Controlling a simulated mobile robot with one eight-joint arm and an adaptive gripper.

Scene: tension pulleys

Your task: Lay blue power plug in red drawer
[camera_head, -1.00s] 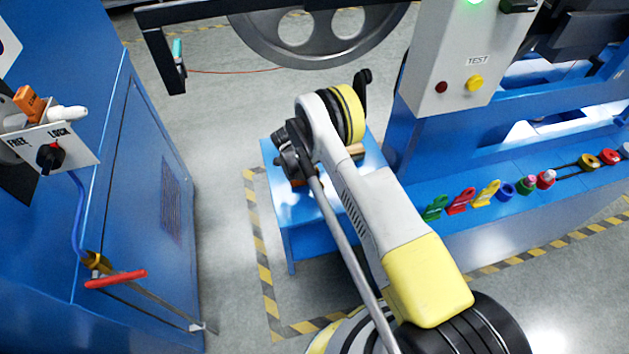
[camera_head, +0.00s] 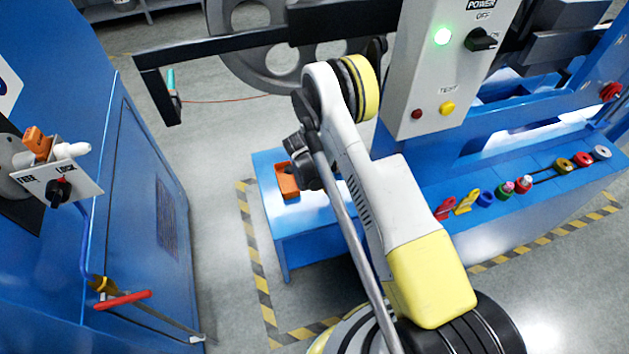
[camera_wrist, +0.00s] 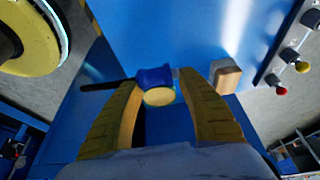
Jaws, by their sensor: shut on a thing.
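The blue power plug (camera_wrist: 155,76) shows in the wrist view, with a pale yellow round end facing the camera and a dark cord or rod running left from it. My gripper (camera_wrist: 160,92) has its two yellow fingers on either side of the plug and is shut on it. Blue surface lies behind the plug. In the head view my arm hides the gripper and the plug. I cannot make out a red drawer in either view.
A small blue table (camera_head: 275,225) stands beneath the arm's end, with an orange object (camera_head: 287,182) at it. A wooden block (camera_wrist: 225,76) shows in the wrist view. Blue cabinet (camera_head: 110,180) at left; control box (camera_head: 425,90) and blue bench (camera_head: 540,190) at right.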

